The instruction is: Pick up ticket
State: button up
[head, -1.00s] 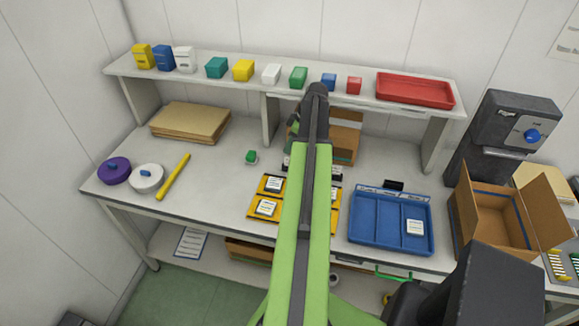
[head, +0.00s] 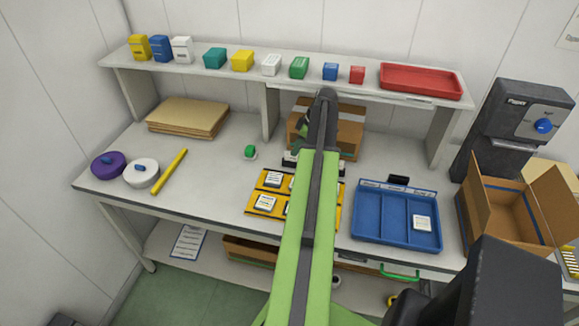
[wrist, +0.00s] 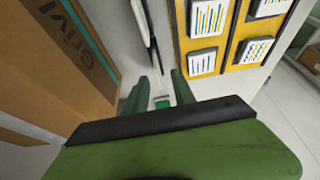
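No single thing is clearly marked as the ticket. White printed cards sit on a yellow board (head: 252,209) mid-table; one card (head: 265,203) shows at its front left, and cards (wrist: 209,16) show close in the wrist view. Another white card (head: 422,223) lies in the right compartment of the blue tray (head: 368,232). A printed sheet (head: 188,242) lies on the lower shelf. My gripper (wrist: 159,78) is open, its two green fingers apart, with nothing held. My arm hides part of the board.
A cardboard box (head: 350,135) stands behind my arm, close at left in the wrist view (wrist: 60,60). The green-topped object (head: 250,152) stands alone. An open carton (head: 505,215) is at right. The table's left middle is mostly clear; a shelf (head: 220,82) spans the back.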

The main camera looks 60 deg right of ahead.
aim_at(291, 159)
jog(key=b+x, duration=0.3)
jog(key=x, duration=0.2)
jog(key=shift+w+d+b, duration=0.15)
jog(key=shift+b, duration=0.25)
jog(key=shift+r, duration=0.2)
grip_shut()
